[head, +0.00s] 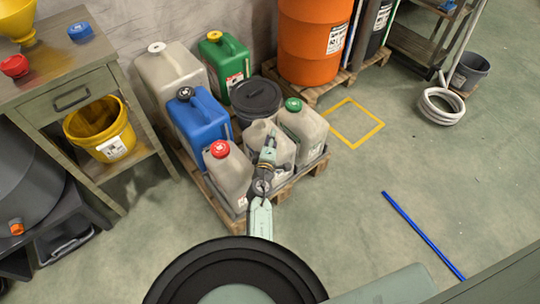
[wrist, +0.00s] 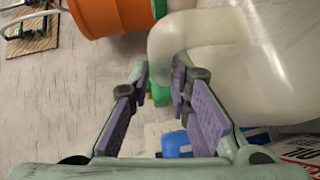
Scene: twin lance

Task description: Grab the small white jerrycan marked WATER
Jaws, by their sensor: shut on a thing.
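A small whitish jerrycan (head: 286,148) stands on the pallet in the head view, between a red-capped can and a green-capped can. My gripper (head: 267,152) is over its top and hides part of it; no WATER marking is readable. In the wrist view a translucent white can (wrist: 240,60) fills the upper right, and its curved handle lies at the fingertips. My gripper (wrist: 160,80), with purple pads, is shut on this handle. The can looks upright, and I cannot tell whether it is clear of the pallet.
Close around are the red-capped can (head: 228,175), green-capped can (head: 304,131), blue can (head: 203,125), dark lidded bucket (head: 257,98) and green can (head: 225,62). An orange drum (head: 313,45) stands behind. A blue rod (head: 424,235) lies on otherwise open floor at right.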

